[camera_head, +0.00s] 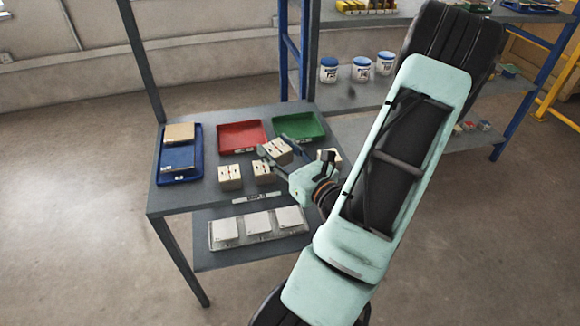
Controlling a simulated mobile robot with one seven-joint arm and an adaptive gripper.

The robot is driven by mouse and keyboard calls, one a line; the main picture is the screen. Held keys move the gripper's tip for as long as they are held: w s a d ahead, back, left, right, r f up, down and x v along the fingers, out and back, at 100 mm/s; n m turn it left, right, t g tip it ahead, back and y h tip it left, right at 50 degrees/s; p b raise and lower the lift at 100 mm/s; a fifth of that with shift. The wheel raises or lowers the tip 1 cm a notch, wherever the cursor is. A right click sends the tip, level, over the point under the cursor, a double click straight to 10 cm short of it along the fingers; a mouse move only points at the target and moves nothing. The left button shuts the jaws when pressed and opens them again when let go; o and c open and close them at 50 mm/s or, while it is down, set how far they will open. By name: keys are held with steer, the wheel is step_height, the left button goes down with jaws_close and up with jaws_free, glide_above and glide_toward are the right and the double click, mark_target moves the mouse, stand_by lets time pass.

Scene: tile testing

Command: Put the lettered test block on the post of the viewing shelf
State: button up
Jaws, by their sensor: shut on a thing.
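My gripper (275,155) reaches in from the right over the grey table (180,201). It is shut on a pale block (279,148) with dark marks, whose letters are too small to read. Similar pale blocks stand close by: one at the left (230,178), one just below the held block (264,173), and one partly hidden behind my wrist (334,155). A lower shelf (207,259) under the tabletop bears a grey rack with several pale square tiles (259,223). I cannot make out a post, nor whether the held block clears the tabletop.
A red tray (241,135) and a green tray (298,126) lie along the back. White tubs (361,68) stand on a rack behind. My arm hides the table's right side.

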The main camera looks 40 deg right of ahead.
steer(key=shift+w+d+f+b, duration=0.2)
steer(key=shift+d+f+b, duration=0.25)
steer(key=shift+b, duration=1.45)
steer(key=shift+w+d+f+b, duration=0.2)
steer(key=shift+d+b, duration=0.35)
steer(key=shift+b, duration=1.35)
steer(key=shift+b, duration=0.4)
steer(key=w+d+f+b, duration=0.1)
steer(key=d+f, duration=0.1)
steer(key=d+f+b, duration=0.1)
steer(key=d+f, duration=0.1)
steer(key=w+d+f, duration=0.1)
steer(key=d+f, duration=0.1)
steer(key=shift+w+d+f+b, duration=0.1)
steer(key=shift+w+d+b, duration=0.1)
steer(key=shift+w+b, duration=0.2)
steer(key=f+b, duration=0.2)
steer(key=f, duration=0.1)
steer(key=shift+d+f, duration=0.2)
steer(key=shift+f, duration=0.1)
steer(key=shift+r, duration=0.1)
steer(key=o, duration=1.2)
steer(key=shift+f, duration=0.2)
steer(key=shift+o, duration=0.8)
